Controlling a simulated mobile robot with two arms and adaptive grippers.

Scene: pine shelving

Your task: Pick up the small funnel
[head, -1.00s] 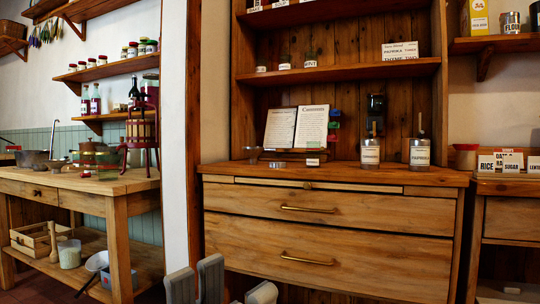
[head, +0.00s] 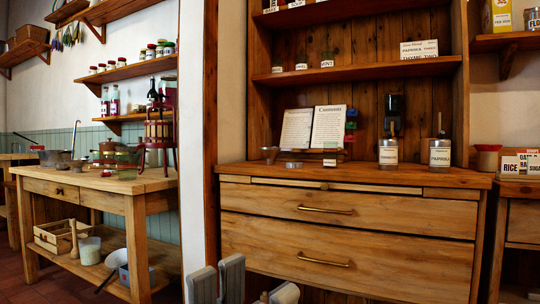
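A small funnel-shaped metal cup (head: 270,154) stands on the left part of the pine dresser's top (head: 400,174), in front of the back boards. It looks like the small funnel. My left gripper (head: 217,282) shows as two grey fingers at the bottom edge, slightly apart and empty, well below and in front of the dresser top. Neither touches anything visible.
A shallow round tin (head: 294,165) and an open book (head: 312,129) are beside the cup. Two labelled canisters, one of them paprika (head: 440,152), stand further right. A workbench (head: 100,181) is at left, with a white ladle-like or funnel-like item (head: 115,259) on its lower shelf.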

